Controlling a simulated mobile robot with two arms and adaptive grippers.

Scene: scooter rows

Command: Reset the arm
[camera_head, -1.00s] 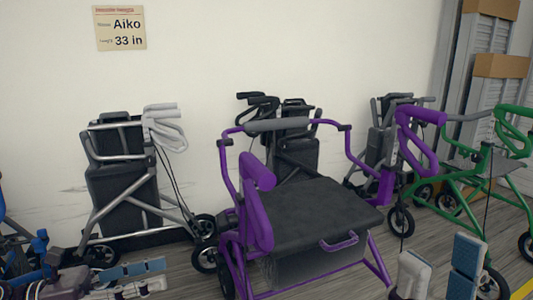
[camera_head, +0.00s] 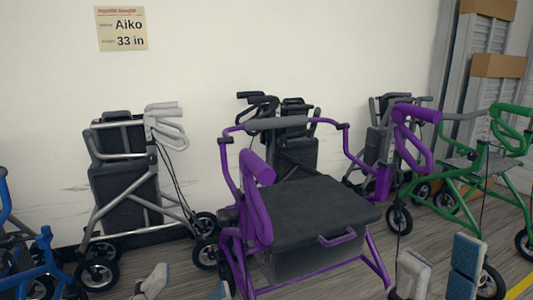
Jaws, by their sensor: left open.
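My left gripper (camera_head: 187,285) is at the bottom edge, left of the purple rollator (camera_head: 258,214). Its two fingertips stand apart with nothing between them, so it is open; the rest of it is below the frame. My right gripper (camera_head: 440,270) is at the bottom right, in front of the green rollator (camera_head: 460,180). Its two fingers point up with a gap between them and hold nothing. Both arms are out of view below.
A silver-grey rollator (camera_head: 128,185) stands folded by the wall, with a blue one (camera_head: 35,268) at the left edge. Dark folded rollators (camera_head: 295,155) stand behind the purple one. A sign (camera_head: 122,29) reads Aiko, 33 in. Boxes (camera_head: 498,66) are at the right.

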